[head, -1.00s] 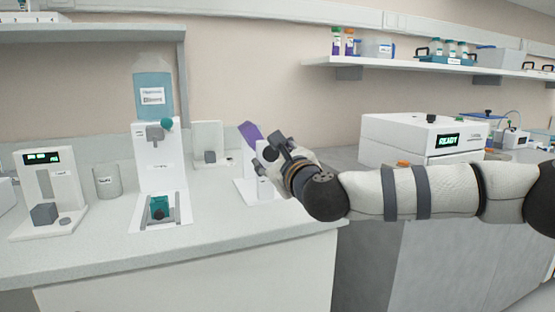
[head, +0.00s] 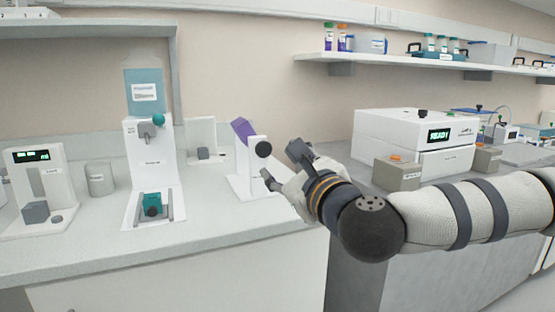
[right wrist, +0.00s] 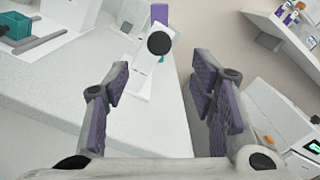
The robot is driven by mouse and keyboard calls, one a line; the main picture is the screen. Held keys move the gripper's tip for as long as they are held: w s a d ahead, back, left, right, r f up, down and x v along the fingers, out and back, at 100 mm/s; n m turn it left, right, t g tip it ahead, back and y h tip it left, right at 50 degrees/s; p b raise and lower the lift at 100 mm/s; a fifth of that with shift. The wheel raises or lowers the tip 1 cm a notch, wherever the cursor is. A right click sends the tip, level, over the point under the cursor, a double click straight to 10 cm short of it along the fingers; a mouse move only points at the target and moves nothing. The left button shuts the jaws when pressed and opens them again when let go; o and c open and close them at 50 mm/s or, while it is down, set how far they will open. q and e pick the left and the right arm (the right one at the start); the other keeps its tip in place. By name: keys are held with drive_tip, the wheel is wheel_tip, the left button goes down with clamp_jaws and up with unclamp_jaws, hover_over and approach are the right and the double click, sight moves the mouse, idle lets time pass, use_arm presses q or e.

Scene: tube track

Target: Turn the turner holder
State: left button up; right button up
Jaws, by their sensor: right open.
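The turner holder is a white upright stand with a tilted purple piece (head: 242,128) at its top and a round black knob (head: 263,149) on its side. In the right wrist view the black knob (right wrist: 159,43) shows ahead, beyond the fingertips, with the purple piece (right wrist: 159,13) just above it. My right gripper (head: 284,164) is open and empty, just right of the stand and apart from it. Its two fingers (right wrist: 163,82) spread to either side in the right wrist view. My left gripper is not in view.
Left of the stand is a white dispenser (head: 148,165) with a blue bottle and a teal block at its base. A grey cup (head: 101,179) and a display device (head: 40,185) stand further left.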

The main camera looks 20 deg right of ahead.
sight(264, 150)
drive_tip(key=w, duration=1.1)
drive_tip(key=shift+w+a, duration=0.25)
drive_tip(key=shift+w, duration=0.15)
drive_tip(key=c, duration=1.2)
